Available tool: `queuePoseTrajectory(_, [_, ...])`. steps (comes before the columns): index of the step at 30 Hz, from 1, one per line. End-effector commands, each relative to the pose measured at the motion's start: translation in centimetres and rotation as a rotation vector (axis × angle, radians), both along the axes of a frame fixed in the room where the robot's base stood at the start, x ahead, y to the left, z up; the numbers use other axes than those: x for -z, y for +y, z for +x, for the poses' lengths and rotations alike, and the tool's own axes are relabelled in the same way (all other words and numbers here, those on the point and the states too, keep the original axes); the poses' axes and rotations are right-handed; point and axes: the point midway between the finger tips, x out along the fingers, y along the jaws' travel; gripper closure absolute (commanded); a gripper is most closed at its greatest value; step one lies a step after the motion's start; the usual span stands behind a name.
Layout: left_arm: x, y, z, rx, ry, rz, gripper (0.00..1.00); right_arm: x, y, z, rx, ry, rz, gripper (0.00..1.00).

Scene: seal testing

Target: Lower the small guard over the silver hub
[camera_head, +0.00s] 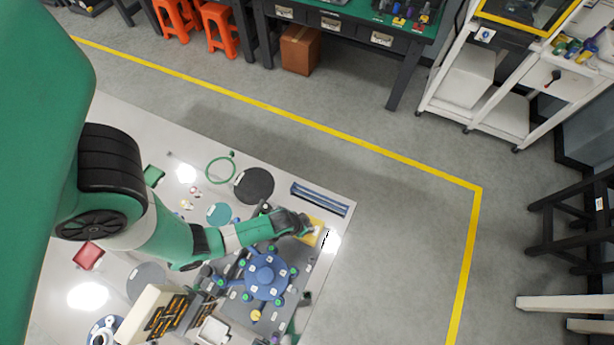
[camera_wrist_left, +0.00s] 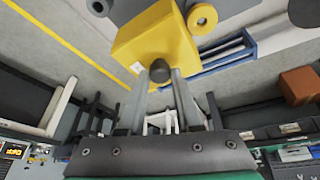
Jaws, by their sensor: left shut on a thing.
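A yellow box-shaped piece with a dark round knob, which looks like the small guard (camera_wrist_left: 155,42), fills the upper middle of the left wrist view. It also shows in the head view (camera_head: 316,236) near the right edge of the bench. My left gripper (camera_head: 304,229) reaches over the bench to it. In the left wrist view my left gripper (camera_wrist_left: 168,80) is shut on the guard's dark knob. What lies under the guard is hidden. My right gripper is not in view.
A blue round fixture with several arms (camera_head: 266,277) stands just below my left forearm. A blue slotted rail (camera_head: 320,199) lies above the gripper near the bench edge. A dark disc (camera_head: 254,186) and a green ring (camera_head: 220,169) lie farther up.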

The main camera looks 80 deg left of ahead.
Motion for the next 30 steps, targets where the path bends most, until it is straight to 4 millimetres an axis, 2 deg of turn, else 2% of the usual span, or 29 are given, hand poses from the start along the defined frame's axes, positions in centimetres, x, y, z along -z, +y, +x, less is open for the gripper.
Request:
queuePoseTrajectory(9, [1.2, 0.0, 0.1, 0.0, -0.002, 0.001, 1.0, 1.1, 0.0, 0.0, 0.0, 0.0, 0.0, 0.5])
queuePoseTrajectory(20, [1.2, 0.0, 0.1, 0.0, -0.002, 0.001, 1.0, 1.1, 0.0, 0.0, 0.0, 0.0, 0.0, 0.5])
queuePoseTrajectory(30, [2.3, 0.0, 0.1, 0.0, -0.002, 0.001, 1.0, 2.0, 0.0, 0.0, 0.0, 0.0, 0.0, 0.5])
